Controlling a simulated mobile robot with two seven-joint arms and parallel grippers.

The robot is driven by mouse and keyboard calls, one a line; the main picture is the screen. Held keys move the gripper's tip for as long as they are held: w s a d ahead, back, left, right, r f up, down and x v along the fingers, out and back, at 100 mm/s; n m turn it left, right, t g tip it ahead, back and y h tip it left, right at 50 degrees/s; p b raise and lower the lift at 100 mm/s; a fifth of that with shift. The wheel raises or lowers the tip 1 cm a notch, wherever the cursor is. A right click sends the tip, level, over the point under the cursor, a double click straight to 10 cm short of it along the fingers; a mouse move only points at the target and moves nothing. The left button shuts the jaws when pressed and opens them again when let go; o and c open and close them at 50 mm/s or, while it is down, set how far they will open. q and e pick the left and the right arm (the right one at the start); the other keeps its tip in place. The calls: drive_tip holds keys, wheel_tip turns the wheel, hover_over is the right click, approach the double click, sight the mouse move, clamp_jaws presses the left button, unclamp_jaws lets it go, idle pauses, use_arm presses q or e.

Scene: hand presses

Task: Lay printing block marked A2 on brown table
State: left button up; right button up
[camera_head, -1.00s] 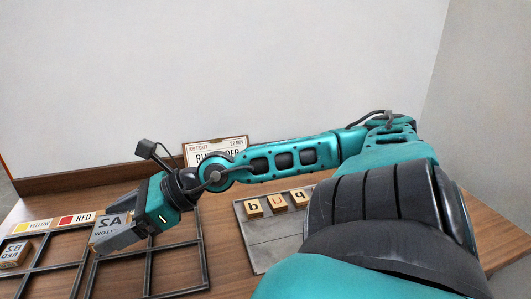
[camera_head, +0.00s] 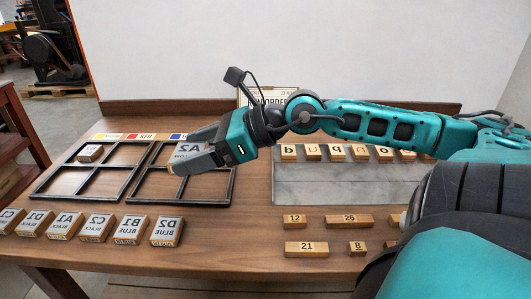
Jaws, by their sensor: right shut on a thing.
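The printing block marked A2 (camera_head: 188,151) is a pale block with mirrored dark lettering. My right gripper (camera_head: 190,155) is shut on it and holds it over the right-hand dark frame (camera_head: 232,186). The gripper's fingers hide part of the block. I cannot tell how high it is above the frame. The brown table (camera_head: 255,225) spans the view below the arm. My left gripper is not in view.
A left-hand frame (camera_head: 75,170) holds one block (camera_head: 90,153). Several printing blocks, such as B1 (camera_head: 132,229), line the front left. A grey plate (camera_head: 345,185) bears letter blocks; number blocks (camera_head: 306,248) lie before it. Bare wood shows between.

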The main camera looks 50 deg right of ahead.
drive_tip(key=b, duration=0.6)
hover_over(212, 235)
wheel_tip(212, 235, down, 16)
drive_tip(key=shift+r, duration=0.1)
wheel_tip(212, 235, down, 3)
drive_tip(key=shift+f+b, duration=0.2)
drive_tip(key=shift+b, duration=0.5)
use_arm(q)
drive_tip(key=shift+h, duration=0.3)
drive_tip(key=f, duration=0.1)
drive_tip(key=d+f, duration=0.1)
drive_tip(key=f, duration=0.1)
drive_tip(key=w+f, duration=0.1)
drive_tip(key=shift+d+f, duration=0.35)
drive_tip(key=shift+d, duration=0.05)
use_arm(e)
drive_tip(key=shift+f, duration=0.45)
drive_tip(key=shift+f, duration=0.15)
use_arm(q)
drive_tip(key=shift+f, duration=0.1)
use_arm(e)
drive_tip(key=o, duration=1)
drive_tip(key=shift+o, duration=0.2)
drive_tip(key=shift+s+r, duration=0.1)
drive_tip(key=shift+r, duration=0.1)
